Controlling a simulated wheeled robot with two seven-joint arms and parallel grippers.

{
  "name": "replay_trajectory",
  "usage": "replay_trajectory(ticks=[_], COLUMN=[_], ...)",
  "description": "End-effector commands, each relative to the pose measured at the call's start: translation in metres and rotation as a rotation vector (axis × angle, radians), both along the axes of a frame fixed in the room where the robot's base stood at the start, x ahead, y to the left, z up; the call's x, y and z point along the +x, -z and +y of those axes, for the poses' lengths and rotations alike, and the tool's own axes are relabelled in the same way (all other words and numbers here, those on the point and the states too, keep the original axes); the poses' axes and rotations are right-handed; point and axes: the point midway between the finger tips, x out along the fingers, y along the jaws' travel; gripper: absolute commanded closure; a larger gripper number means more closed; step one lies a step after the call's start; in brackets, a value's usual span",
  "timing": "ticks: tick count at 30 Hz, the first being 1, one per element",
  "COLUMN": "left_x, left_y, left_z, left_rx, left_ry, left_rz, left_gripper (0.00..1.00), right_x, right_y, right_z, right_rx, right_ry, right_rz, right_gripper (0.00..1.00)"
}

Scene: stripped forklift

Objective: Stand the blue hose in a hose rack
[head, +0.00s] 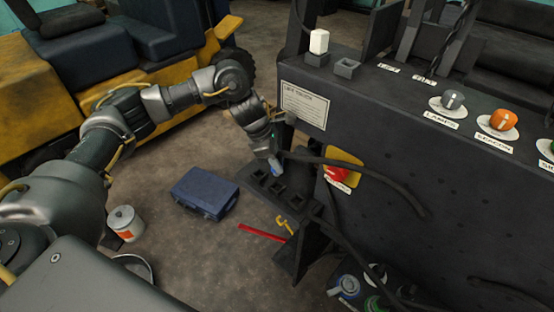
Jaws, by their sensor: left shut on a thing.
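My left gripper (269,145) is shut on the blue hose (275,168), of which only a small blue part shows below the fingers. It is held at the black hose rack (295,205), a shelf with several square openings beside the dark machine panel. The blue part is at the rack's far end, over or in an opening; I cannot tell which. The gripper hides the upper part of the hose. My right gripper is not in view.
Black hoses (385,184) stick out by the rack, close to the gripper. A red switch (338,174) on a yellow plate is behind them. A blue case (205,192), a red bar (262,233) and a white can (125,222) lie or stand on the floor.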

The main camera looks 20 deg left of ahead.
Motion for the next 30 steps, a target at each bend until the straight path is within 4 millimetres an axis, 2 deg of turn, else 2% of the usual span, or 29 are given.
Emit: replay_trajectory(ticks=[14, 30], left_x=[0.0, 0.0], left_y=[0.009, 0.045], left_z=[0.0, 0.0], left_rx=[0.0, 0.0], left_ry=[0.003, 0.001], left_rz=[-0.001, 0.0], left_gripper=[1.0, 1.0], right_x=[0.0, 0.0], right_y=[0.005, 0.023], right_z=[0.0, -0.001], right_rx=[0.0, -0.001], right_ry=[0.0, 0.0], right_rz=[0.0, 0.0], right_gripper=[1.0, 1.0])
